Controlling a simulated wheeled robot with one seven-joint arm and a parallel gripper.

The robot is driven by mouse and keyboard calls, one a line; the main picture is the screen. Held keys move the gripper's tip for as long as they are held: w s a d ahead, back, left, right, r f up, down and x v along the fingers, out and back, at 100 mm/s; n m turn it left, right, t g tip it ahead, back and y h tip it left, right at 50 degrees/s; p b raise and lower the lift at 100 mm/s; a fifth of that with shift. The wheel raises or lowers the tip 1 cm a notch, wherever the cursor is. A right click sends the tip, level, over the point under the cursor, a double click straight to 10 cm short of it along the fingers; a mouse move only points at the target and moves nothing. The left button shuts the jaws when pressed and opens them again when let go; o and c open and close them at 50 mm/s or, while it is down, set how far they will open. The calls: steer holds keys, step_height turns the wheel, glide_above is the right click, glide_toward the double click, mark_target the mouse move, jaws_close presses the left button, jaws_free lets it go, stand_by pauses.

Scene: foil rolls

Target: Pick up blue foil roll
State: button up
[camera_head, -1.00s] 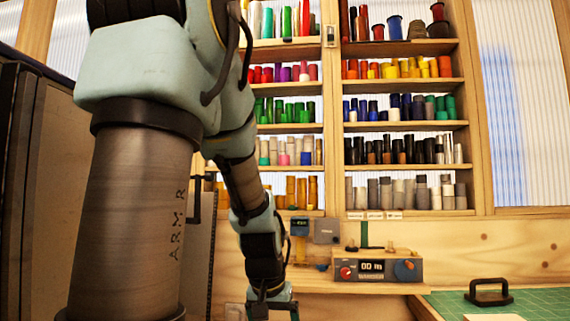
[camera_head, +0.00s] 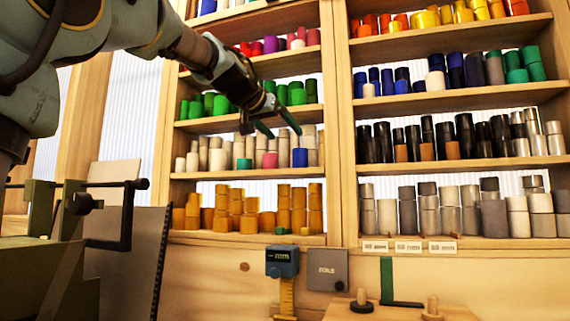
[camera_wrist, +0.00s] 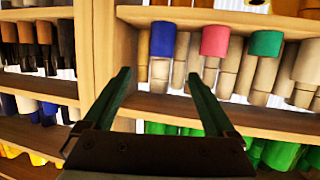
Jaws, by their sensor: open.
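A short blue foil roll (camera_head: 300,157) stands at the front of a left-bay shelf, right of a pink roll (camera_head: 270,160) and a teal roll (camera_head: 244,164), with cream rolls behind. The wrist view appears upside down; there the blue roll (camera_wrist: 163,40) is on the left, with the pink roll (camera_wrist: 215,41) and teal roll (camera_wrist: 265,43) to its right. My gripper (camera_head: 282,131) is open and empty in front of this shelf, slightly above and left of the blue roll in the head view. In the wrist view the fingertips (camera_wrist: 159,75) point toward the blue roll, apart from it.
Green rolls (camera_head: 214,103) fill the shelf above and orange-brown rolls (camera_head: 237,208) the one below. A wooden upright (camera_head: 339,130) stands close right of the blue roll. More dark blue rolls (camera_head: 388,82) stand in the right bay. A gauge (camera_head: 282,262) and grey box (camera_head: 327,270) sit below.

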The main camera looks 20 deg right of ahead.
mark_target(298, 149)
steer(key=p+x, duration=0.3)
steer(key=x, duration=0.7)
steer(key=shift+w+p, duration=0.2)
steer(key=shift+p, duration=0.15)
jaws_close()
stand_by(0.3)
